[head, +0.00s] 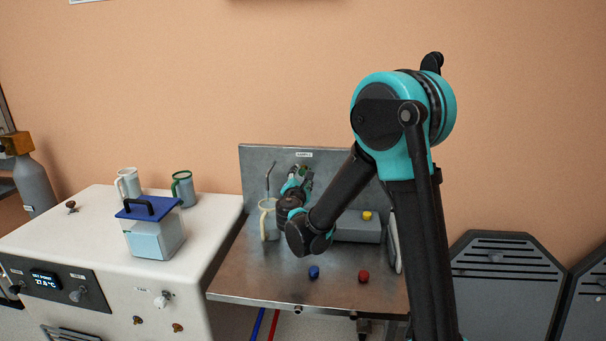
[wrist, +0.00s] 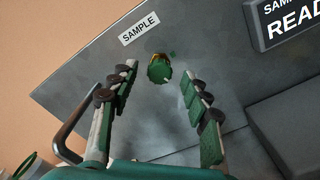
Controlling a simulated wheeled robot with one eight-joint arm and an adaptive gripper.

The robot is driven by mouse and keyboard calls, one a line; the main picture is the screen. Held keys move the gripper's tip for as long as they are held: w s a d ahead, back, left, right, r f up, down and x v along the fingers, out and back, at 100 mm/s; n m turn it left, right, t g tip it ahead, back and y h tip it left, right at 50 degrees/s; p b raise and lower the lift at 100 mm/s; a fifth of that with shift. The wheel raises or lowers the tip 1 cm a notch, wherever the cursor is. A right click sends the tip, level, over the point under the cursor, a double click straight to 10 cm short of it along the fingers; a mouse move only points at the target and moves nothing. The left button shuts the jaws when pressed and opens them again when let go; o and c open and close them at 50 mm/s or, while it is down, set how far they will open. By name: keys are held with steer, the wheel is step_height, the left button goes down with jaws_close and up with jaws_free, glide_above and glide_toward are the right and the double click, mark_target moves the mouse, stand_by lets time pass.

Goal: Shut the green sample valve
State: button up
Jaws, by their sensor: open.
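The green sample valve (wrist: 158,73) is a small green knob on a brass stem, on the grey metal back panel under a white SAMPLE label (wrist: 140,30). The label also shows in the head view (head: 304,154). My gripper (wrist: 159,84) is open in the wrist view, with one finger on each side of the knob in the picture; I see no contact. In the head view my gripper (head: 303,174) is near the panel just below the label, and it mostly hides the valve there.
A bent metal spout (head: 270,178) and a pale mug (head: 268,220) stand left of my gripper. A grey box with a yellow knob (head: 367,215) is at right. A blue knob (head: 314,272) and a red knob (head: 364,276) are at the bench front. A blue-lidded container (head: 153,232) stands left.

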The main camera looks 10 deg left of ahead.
mark_target(303, 173)
steer(key=shift+w, duration=1.65)
